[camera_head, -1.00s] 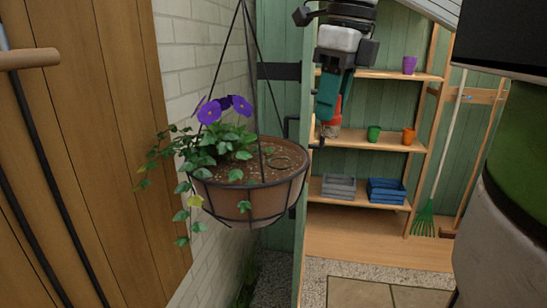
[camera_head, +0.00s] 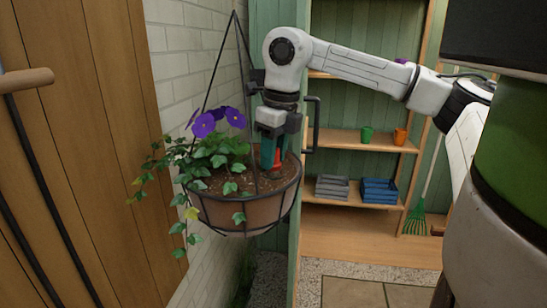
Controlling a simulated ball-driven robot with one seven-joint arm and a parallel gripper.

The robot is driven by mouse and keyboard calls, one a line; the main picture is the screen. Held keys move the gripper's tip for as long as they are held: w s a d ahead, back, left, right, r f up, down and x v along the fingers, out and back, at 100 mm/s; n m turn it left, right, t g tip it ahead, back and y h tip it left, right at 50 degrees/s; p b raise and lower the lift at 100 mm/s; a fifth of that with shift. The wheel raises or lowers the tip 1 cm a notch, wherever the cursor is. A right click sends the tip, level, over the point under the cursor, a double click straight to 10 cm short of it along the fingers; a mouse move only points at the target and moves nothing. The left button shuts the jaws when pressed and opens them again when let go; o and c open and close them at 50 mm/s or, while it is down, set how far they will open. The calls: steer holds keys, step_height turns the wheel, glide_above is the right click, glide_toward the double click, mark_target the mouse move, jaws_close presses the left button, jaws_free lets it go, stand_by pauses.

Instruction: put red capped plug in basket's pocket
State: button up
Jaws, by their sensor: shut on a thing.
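The hanging basket (camera_head: 245,212) is a brown bowl in a black wire frame, filled with soil, with purple flowers and trailing ivy on its left side. My gripper (camera_head: 273,168) points down over the right part of the basket, behind a hanger wire. It is shut on the red capped plug (camera_head: 277,162), of which only a bit of red shows between the teal fingers. The plug's lower end is at or just above the soil; I cannot tell whether it touches. The pocket in the soil is hidden behind my gripper.
A green door with a black handle (camera_head: 312,125) stands close to the right of my gripper. A wooden panel (camera_head: 90,150) is at left.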

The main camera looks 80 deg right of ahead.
steer(key=shift+f, duration=0.8)
steer(key=shift+f, duration=0.1)
steer(key=shift+f+b, duration=0.2)
steer(key=shift+b, duration=0.15)
steer(key=o, duration=1)
steer(key=shift+s+f, duration=0.1)
steer(key=shift+s, duration=0.05)
steer(key=shift+a+r+p, duration=0.15)
steer(key=shift+r+p, duration=0.3)
steer(key=shift+p, duration=0.1)
step_height(320, 180, up, 12)
steer(key=s+b, duration=0.1)
steer(key=shift+s+a, duration=0.15)
steer(key=shift+s, duration=0.1)
